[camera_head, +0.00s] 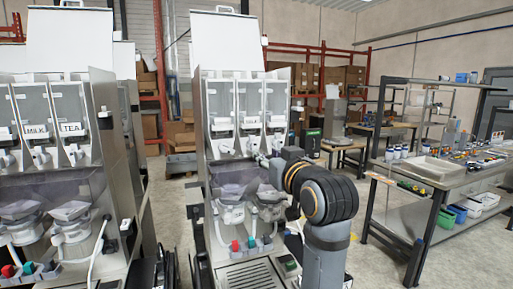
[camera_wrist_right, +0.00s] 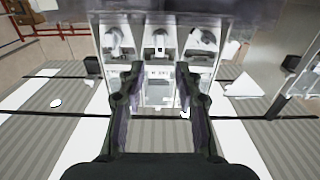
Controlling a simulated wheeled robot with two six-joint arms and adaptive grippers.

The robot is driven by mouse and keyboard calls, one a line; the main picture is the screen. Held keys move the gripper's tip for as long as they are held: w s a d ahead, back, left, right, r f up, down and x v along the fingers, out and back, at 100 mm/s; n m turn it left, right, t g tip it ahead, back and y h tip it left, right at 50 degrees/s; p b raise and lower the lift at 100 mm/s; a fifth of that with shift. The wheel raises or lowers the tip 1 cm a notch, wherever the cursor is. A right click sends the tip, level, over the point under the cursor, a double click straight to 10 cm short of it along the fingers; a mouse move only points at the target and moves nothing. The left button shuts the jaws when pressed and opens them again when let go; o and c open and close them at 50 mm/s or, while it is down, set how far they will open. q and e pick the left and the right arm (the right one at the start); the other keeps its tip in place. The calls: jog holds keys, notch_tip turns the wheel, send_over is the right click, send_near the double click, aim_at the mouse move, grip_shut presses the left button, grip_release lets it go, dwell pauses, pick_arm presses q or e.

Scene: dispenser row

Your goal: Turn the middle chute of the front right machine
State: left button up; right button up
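The front right machine (camera_head: 203,125) is a steel dispenser in the middle of the head view, with three clear canisters and a white chute under each. Its middle chute (camera_head: 253,144) shows just above my right gripper (camera_head: 262,160). In the right wrist view the middle chute (camera_wrist_right: 160,43) lies ahead, between two other chutes (camera_wrist_right: 115,41) (camera_wrist_right: 201,40). My right gripper (camera_wrist_right: 159,70) is open, with its two fingers apart and nothing seen between them but the machine's front. The chute appears lined up with the finger gap; contact cannot be seen. My left gripper is out of view.
Another dispenser machine (camera_head: 105,120) with MILK and TEA labels stands at the left. Mixing bowls (camera_head: 232,212) and a drip tray (camera_head: 248,275) sit below the right machine's chutes. A workbench (camera_head: 440,172) with trays stands at the right, with open floor before it.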

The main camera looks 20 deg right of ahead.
aim_at(255, 146)
jog(key=w+p, duration=0.2)
jog(key=w, duration=0.6)
jog(key=shift+w+a, duration=0.1)
jog(key=shift+a, duration=0.05)
jog(key=shift+w, duration=0.45)
grip_shut()
